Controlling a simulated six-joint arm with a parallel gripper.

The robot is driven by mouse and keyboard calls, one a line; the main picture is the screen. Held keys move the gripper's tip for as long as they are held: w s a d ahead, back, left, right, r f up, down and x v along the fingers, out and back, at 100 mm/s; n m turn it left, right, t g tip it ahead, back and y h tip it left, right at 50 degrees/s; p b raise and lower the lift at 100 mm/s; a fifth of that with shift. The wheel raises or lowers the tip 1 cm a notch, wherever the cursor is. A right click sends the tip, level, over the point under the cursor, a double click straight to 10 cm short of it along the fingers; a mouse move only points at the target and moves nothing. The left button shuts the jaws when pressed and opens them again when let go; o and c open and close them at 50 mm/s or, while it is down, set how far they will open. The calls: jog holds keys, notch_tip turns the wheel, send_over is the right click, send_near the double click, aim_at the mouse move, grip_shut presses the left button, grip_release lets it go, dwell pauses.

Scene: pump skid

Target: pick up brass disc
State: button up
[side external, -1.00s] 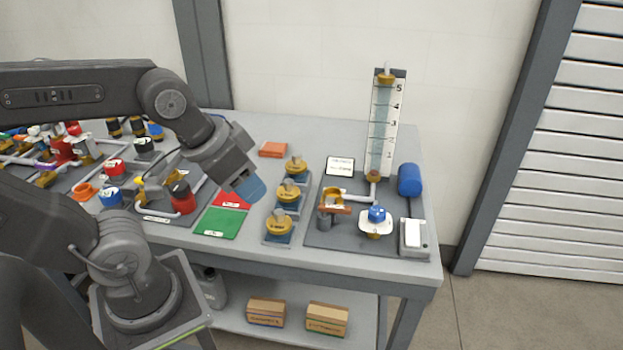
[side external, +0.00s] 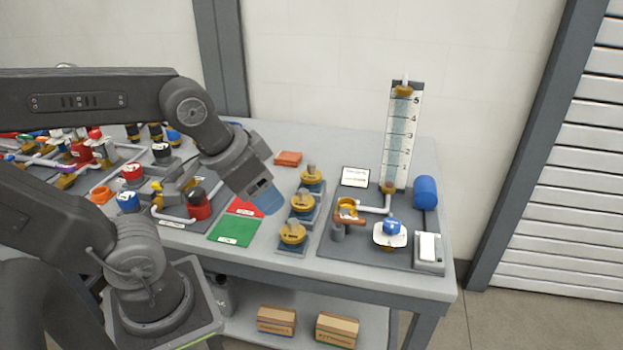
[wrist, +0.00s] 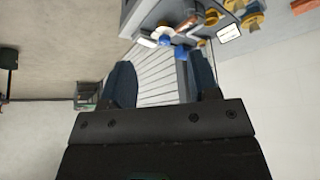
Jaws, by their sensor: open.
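Three round brass discs with grey tops stand in a row on blue-grey plates in the side view: the back one (side external: 311,176), the middle one (side external: 303,204) and the front one (side external: 292,235). Which one is the task's disc I cannot tell; their labels are too small to read. My gripper (side external: 268,204), with bluish fingers, hangs tilted just left of the row in the picture, apart from the discs and above the red and green mats. In the wrist view my gripper (wrist: 162,82) has its two dark fingers apart with nothing between them.
Right of the discs is a dark panel with a blue valve knob (side external: 391,226), a tall scale (side external: 400,135) and a blue cylinder (side external: 425,193). An orange block (side external: 288,158) lies behind. Crowded pipework fills the table's left.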

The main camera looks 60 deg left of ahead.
jog(key=w+a+r+m+g, duration=0.1)
jog(key=w+a+r+m, duration=0.2)
jog(key=w, duration=0.4)
jog(key=m+g, duration=0.5)
jog(key=m, duration=0.5)
send_over(313, 165)
notch_tip(313, 165, down, 6)
jog(key=shift+m, duration=0.3)
jog(key=f, duration=0.8)
jog(key=shift+w+d, duration=0.1)
jog(key=shift+w, duration=0.15)
jog(key=shift+s+a+f, duration=0.1)
jog(key=shift+s+f, duration=0.05)
jog(key=shift+f, duration=1.15)
jog(key=shift+s+a+f, duration=0.1)
jog(key=shift+f, duration=1.2)
jog(key=shift+c, duration=0.4)
grip_shut()
